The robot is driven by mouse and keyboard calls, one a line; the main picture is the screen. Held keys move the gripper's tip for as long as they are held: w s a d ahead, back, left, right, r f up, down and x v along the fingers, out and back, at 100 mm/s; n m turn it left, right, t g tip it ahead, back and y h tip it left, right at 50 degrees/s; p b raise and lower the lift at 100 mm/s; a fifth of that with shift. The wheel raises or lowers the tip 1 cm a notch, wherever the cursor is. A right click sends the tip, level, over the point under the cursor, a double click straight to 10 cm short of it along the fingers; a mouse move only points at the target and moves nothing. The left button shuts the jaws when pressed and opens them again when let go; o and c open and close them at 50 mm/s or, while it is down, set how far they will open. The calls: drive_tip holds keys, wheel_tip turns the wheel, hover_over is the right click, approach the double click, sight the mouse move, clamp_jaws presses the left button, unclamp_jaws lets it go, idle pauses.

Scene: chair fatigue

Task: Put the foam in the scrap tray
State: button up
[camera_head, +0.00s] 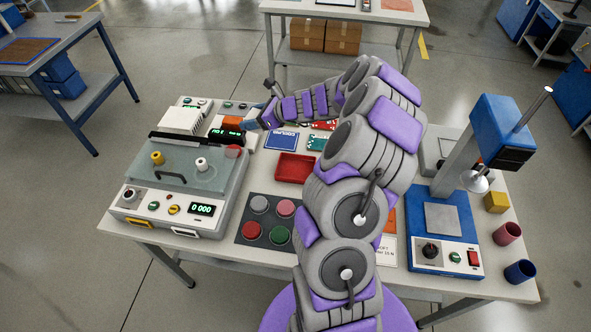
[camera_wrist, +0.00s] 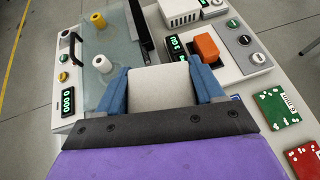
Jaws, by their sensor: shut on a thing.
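My gripper (camera_head: 262,115) reaches over the back left of the workbench. In the wrist view its two blue fingers (camera_wrist: 165,90) are shut on a pale grey-white block, which looks like the foam (camera_wrist: 165,84). In the head view the held block cannot be made out clearly. A small empty red tray (camera_head: 294,167), which may be the scrap tray, lies mid-bench, to the right of and nearer than my gripper. I cannot read a label on it.
A tester with a clear lid (camera_head: 188,161) and knobs stands at the left. An orange block (camera_wrist: 205,47) sits on a device near my gripper. A dark mat with several coloured discs (camera_head: 259,233) lies in front. A blue press (camera_head: 442,245) stands right.

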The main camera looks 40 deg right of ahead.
drive_tip(key=s+d+f+n+g+y, duration=0.1)
drive_tip(key=s+d+f+n+y, duration=0.1)
drive_tip(key=s+d+f, duration=0.6)
drive_tip(key=f, duration=0.4)
drive_tip(key=f+b, duration=0.1)
drive_tip(key=f, duration=0.2)
drive_tip(key=s+f+b, duration=0.1)
drive_tip(key=f, duration=0.3)
drive_tip(key=shift+a+f, duration=0.25)
drive_tip(key=shift+f, duration=0.05)
drive_tip(key=shift+r, duration=0.1)
drive_tip(key=o, duration=0.9)
drive_tip(key=shift+o, duration=0.2)
